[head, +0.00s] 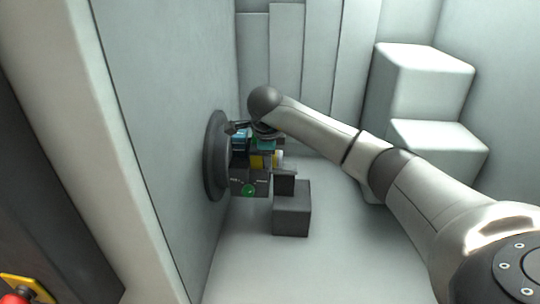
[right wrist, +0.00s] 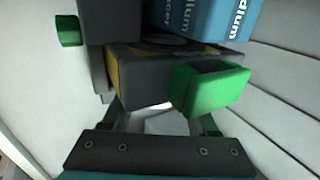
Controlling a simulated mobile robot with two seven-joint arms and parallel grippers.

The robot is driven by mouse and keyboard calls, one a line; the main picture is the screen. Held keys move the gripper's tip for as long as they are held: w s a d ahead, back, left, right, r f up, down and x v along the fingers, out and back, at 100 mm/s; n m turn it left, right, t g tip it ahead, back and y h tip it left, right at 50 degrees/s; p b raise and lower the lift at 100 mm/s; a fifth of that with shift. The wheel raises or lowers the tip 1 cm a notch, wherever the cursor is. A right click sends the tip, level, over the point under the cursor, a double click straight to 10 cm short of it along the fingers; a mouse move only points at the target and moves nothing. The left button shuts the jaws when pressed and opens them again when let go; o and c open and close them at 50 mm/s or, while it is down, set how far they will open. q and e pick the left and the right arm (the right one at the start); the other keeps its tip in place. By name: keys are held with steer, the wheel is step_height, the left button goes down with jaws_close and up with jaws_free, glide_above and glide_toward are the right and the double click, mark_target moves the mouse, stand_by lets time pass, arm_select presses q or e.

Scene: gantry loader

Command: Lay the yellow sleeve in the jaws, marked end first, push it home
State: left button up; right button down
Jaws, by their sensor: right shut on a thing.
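The dark round chuck (head: 214,157) is on the wall face at left in the head view, with dark jaws and blue-faced parts (head: 240,141) in front. The yellow sleeve (head: 262,161) shows as a small yellow patch among them, with a pale end to its right. My right gripper (head: 266,136) is there, shut on what appears to be the sleeve. In the right wrist view, a dark jaw block (right wrist: 145,78) with a yellow edge and a green block (right wrist: 210,88) hide the fingertips. How deep the sleeve sits and its marked end cannot be seen. My left gripper is out of view.
A dark block stand (head: 292,209) rises from the floor just right of the jaws. Pale stepped blocks (head: 425,75) stand at back right. A red button (head: 18,297) on a yellow plate is at lower left. The pale floor (head: 335,265) in front is clear.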

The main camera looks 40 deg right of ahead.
steer(key=shift+c, duration=1)
jaws_free()
steer(key=shift+a, duration=0.1)
steer(key=shift+o, duration=0.6)
steer(key=shift+w, duration=0.1)
steer(key=shift+f, duration=0.1)
steer(key=shift+s+a+f, duration=0.1)
steer(key=shift+s+f, duration=0.1)
steer(key=shift+r, duration=0.15)
steer(key=shift+a+r, duration=0.1)
steer(key=shift+r, duration=0.2)
steer(key=v, duration=1.5)
steer(key=shift+d, duration=0.25)
